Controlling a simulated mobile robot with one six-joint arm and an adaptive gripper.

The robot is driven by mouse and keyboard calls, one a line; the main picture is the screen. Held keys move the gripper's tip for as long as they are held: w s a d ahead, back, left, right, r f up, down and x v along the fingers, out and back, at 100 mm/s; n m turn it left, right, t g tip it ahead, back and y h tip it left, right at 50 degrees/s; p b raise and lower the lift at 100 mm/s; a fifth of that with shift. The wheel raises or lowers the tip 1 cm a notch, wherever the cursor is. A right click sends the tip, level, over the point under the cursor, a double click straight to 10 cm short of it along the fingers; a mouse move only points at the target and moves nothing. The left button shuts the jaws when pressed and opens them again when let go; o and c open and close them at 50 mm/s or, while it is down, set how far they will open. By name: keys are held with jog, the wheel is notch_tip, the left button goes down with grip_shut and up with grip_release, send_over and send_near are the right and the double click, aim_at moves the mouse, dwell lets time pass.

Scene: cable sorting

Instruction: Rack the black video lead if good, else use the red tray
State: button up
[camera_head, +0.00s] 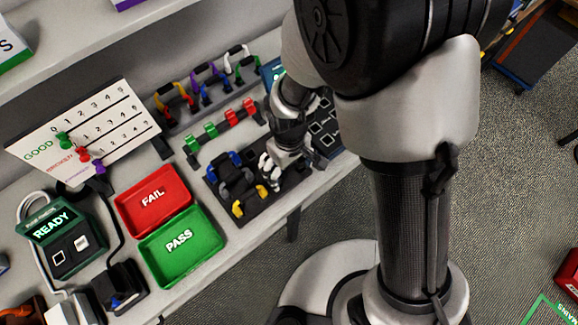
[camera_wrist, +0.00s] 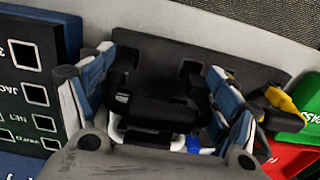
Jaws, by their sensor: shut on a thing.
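My gripper (camera_wrist: 160,100) is shut on a black lead (camera_wrist: 160,112) that shows as a thick dark bundle between its two blue-grey fingers. In the head view my gripper (camera_head: 271,172) is low over the right part of a dark mat on the bench, and my wrist hides most of what it holds. Black cable pieces with blue and yellow ends (camera_head: 237,182) lie on the mat just left of my gripper. The red FAIL tray (camera_head: 131,211) stands further left, with the green PASS tray (camera_head: 160,284) in front of it. The lead's condition cannot be told.
A rack (camera_head: 180,127) with several coloured leads stands at the back. A dark socket board (camera_wrist: 22,90) is beside my gripper, at the left of the wrist view. A tester reading READY (camera_head: 60,255) and a score board (camera_head: 110,105) are at the left. Both trays look empty.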

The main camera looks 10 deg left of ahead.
jog(key=shift+f+b, duration=0.7)
jog(key=shift+f, duration=0.25)
dwell(1.0)
jog(key=o, duration=1.1)
jog(key=shift+r+p, duration=3.2)
jog(key=shift+r, duration=0.9)
